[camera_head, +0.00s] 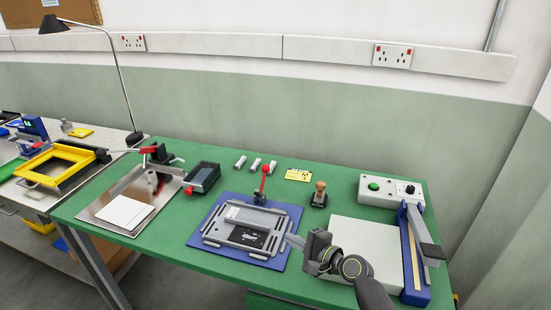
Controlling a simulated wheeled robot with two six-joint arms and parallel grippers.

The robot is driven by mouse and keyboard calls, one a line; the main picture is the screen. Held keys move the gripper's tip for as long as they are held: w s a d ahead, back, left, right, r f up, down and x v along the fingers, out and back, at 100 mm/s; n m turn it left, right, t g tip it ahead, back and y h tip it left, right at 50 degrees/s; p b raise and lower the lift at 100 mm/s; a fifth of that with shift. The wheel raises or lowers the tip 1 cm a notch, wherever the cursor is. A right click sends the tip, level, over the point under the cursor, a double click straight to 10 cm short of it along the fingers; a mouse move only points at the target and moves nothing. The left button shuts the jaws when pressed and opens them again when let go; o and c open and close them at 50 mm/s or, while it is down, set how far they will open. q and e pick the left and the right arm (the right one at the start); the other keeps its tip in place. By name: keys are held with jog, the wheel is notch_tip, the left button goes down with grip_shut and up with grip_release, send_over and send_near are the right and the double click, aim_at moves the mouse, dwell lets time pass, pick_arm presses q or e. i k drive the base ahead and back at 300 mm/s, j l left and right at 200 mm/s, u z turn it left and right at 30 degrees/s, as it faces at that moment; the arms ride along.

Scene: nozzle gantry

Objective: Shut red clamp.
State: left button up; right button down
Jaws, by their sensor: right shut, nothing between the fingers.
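A lever with a red ball knob (265,169) stands almost upright at the back edge of a grey frame (280,222) on a blue base plate (207,239). A second red handle (148,150) lies roughly level on the metal stand at the left; which of the two is the red clamp I cannot tell for sure. My right gripper (292,240) comes in from the lower right. It is shut and empty, with its tips over the right side of the grey frame, in front of and to the right of the knob lever. My left gripper is out of view.
A wooden-knobbed stamp (319,195) and a yellow card (299,175) lie behind my right gripper. A pale block (345,235), a green-button box (388,189) and a blue rail (414,275) stand at the right. A dark device (203,177) sits left of the blue plate.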

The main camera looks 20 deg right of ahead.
aim_at(265, 168)
jog(key=i+l, duration=0.25)
jog(key=i, duration=0.2)
jog(key=i+l, duration=0.25)
jog(key=i, duration=0.25)
